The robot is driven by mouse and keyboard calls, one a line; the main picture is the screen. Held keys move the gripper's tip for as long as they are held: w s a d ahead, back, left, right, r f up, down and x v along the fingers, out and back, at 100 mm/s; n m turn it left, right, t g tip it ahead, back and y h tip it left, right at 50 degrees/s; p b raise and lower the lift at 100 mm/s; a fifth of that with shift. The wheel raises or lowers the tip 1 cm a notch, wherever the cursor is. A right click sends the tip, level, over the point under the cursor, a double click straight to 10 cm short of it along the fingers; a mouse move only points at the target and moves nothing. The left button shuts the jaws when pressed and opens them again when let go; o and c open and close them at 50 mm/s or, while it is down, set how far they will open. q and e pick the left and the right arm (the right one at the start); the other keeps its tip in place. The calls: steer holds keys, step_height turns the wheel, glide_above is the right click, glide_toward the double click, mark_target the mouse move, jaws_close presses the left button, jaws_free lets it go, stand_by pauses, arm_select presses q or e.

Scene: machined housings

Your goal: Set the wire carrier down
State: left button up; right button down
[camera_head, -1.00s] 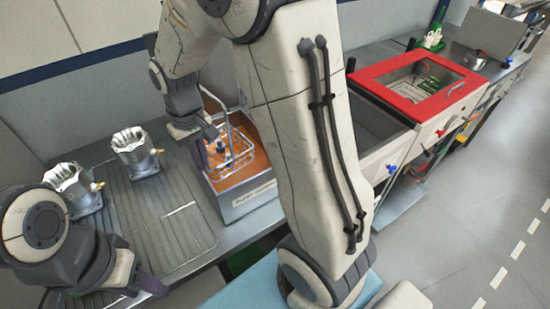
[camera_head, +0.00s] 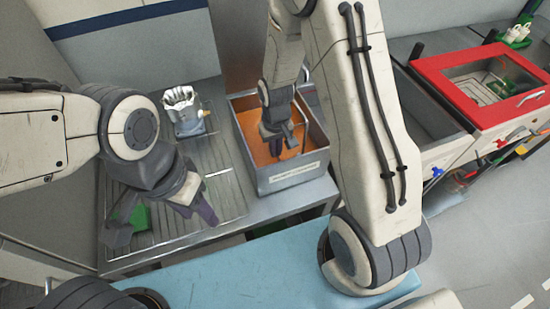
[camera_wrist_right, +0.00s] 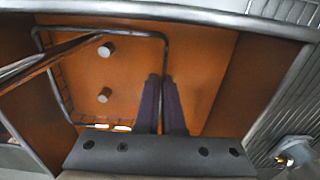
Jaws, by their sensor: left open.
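The wire carrier (camera_wrist_right: 160,42) is a frame of thin metal rods with a mesh side, low inside the orange-floored bin (camera_head: 293,178). In the right wrist view, two short grey pegs show within its outline. My right gripper (camera_head: 277,143) reaches down into the bin. In its wrist view the two dark fingers (camera_wrist_right: 163,88) are close together with a carrier rod between them. Whether the carrier touches the bin floor is hard to tell. My left gripper (camera_head: 198,208) is open and empty, over the front of the ribbed drainboard, outside the bin.
A green object (camera_head: 139,217) lies near my left gripper. A red-framed station (camera_head: 465,92) stands to the right. The bin walls surround my right gripper.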

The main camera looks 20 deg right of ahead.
step_height(320, 180, down, 4)
steer(key=shift+f+p, duration=0.2)
steer(key=shift+p, duration=0.3)
steer(key=shift+a+f, duration=0.1)
steer(key=shift+f, duration=0.05)
steer(key=shift+f, duration=0.1)
steer(key=shift+f, duration=0.15)
steer(key=c, duration=1)
jaws_free()
steer(key=shift+c, duration=0.2)
steer(key=shift+r, duration=0.2)
